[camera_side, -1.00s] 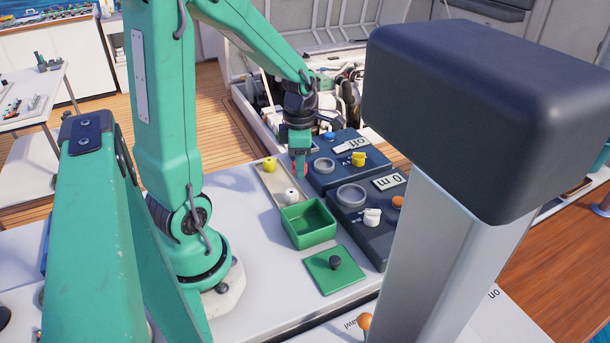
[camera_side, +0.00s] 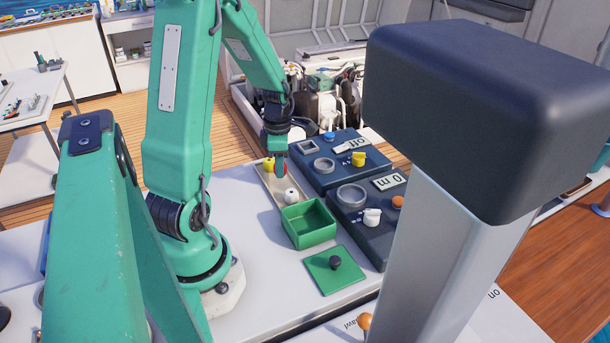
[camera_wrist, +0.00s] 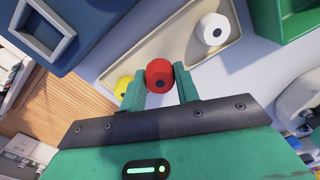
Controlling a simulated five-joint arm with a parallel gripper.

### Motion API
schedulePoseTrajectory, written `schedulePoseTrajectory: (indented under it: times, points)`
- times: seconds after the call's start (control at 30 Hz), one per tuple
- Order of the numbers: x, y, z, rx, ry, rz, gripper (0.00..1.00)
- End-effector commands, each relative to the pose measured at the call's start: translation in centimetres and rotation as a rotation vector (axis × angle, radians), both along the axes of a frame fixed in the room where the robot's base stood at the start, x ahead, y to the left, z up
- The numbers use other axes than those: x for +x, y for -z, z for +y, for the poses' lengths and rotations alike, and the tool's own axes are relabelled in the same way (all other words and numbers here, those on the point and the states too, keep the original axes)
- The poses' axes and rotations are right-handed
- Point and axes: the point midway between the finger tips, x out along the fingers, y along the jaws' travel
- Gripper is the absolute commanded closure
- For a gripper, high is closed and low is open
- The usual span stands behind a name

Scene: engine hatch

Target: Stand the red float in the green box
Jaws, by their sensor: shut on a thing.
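The red float (camera_wrist: 160,76) is held between the two fingers of my gripper (camera_wrist: 160,88) in the wrist view. In the side view my gripper (camera_side: 281,170) is over the tray, with a bit of the red float (camera_side: 284,169) showing between the fingers. The fingers hide most of it there. The green box (camera_side: 309,224) stands open and looks empty, nearer the side camera than the gripper. A corner of the green box (camera_wrist: 284,22) shows at the top right in the wrist view.
A beige tray (camera_side: 273,199) holds a yellow float (camera_side: 268,163) and a white float (camera_side: 291,195) beside my gripper. A green lid with a dark knob (camera_side: 335,269) lies in front of the box. Dark panels with knobs (camera_side: 362,215) stand to the right.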

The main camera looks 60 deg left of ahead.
Motion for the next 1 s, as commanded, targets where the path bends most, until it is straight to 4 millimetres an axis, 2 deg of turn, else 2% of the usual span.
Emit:
schedulePoseTrajectory:
  times: [0.33,0.87,0.9,1.0]
  points:
    - [-0.1,3.1,-0.1,-0.002,0.0,0.002,0.9]
    - [-0.1,3.6,-0.1,-0.001,0.0,0.002,0.9]
    - [0.0,3.6,-0.1,-0.001,0.0,0.002,0.65]
    - [0.0,3.6,-0.1,-0.001,0.0,0.002,0.47]
